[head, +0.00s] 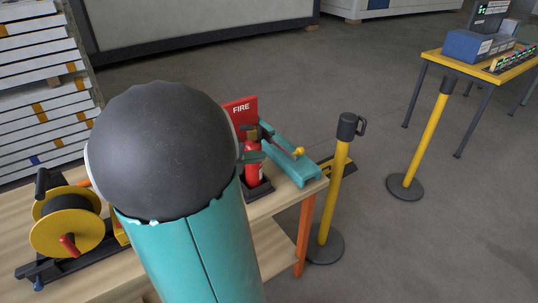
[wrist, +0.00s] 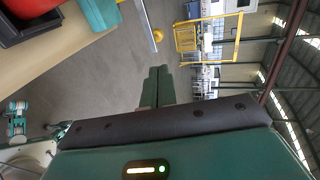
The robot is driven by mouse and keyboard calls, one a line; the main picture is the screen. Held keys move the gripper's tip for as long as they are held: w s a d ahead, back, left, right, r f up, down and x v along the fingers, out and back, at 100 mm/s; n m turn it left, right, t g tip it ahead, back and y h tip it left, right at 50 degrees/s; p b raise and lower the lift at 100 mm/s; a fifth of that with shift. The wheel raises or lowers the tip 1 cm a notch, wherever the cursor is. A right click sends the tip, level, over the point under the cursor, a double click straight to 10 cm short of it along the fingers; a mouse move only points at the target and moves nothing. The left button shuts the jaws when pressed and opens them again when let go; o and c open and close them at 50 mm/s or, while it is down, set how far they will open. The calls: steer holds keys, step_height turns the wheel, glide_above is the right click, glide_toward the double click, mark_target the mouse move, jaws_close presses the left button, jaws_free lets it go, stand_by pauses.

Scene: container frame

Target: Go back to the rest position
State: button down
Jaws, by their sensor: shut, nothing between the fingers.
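My gripper (wrist: 159,72) shows in the wrist view as two green fingers side by side, shut with nothing between them. They stand out beyond the dark padded edge of my wrist, over the grey floor in the picture. In the head view my large teal arm with its dark round joint fills the middle. A small dark green piece (head: 253,157) shows just right of that joint, in front of the fire extinguisher (head: 253,172); it looks like my fingertips. The rest of my gripper is hidden behind the arm there.
The wooden table (head: 272,250) carries a yellow cable reel (head: 62,232), a red FIRE sign (head: 240,108) and a teal lever block (head: 292,165) with a yellow knob. Yellow posts (head: 333,195) stand right of it. A yellow table (head: 478,68) stands far right; open floor lies between.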

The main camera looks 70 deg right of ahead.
steer(key=shift+w+a+r, duration=0.2)
steer(key=shift+w+a, duration=0.2)
steer(key=shift+a, duration=0.15)
